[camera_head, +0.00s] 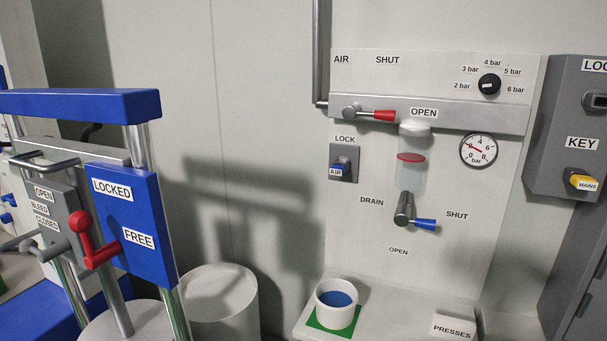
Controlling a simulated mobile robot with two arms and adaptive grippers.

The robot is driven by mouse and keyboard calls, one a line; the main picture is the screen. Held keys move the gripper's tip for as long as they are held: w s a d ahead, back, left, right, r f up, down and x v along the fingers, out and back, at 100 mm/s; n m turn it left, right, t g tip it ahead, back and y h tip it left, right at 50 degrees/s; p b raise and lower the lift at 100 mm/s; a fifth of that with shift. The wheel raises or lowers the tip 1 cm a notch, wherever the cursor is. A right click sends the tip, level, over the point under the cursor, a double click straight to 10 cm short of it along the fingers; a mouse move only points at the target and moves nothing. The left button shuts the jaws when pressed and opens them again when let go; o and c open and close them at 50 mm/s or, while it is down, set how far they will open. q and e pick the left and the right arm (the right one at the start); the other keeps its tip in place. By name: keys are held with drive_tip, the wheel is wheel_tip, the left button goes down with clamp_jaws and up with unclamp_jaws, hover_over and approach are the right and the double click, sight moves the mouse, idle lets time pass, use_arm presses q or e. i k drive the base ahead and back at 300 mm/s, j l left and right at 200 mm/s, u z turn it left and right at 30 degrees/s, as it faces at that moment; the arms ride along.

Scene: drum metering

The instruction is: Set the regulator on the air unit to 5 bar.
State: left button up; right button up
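The regulator is a round black knob (489,84) on the upper right of the pale air unit panel (440,220) in the head view. Labels from 2 bar to 6 bar surround it, with 5 bar (513,72) at its upper right. Its small white mark appears to lie on the left, toward the 2 bar label (462,86). The round gauge (478,149) below has a red needle slanting to the upper left, near 2. Neither gripper shows, and nothing touches the knob.
A red-handled air lever (378,115) points right toward OPEN. A blue-handled drain lever (424,224) points right toward SHUT. A white cup (335,311) stands on the ledge. A grey key box (575,130) stands right; a blue press (130,225) stands left.

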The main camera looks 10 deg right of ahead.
sight(489, 83)
drive_tip(key=l+z, duration=0.1)
drive_tip(key=z, duration=0.3)
drive_tip(key=l+z, duration=0.1)
drive_tip(key=z, duration=0.3)
drive_tip(key=l+z, duration=0.1)
drive_tip(key=z, duration=0.3)
drive_tip(key=l+z, duration=0.1)
drive_tip(key=z, duration=0.3)
drive_tip(key=k+l, duration=0.05)
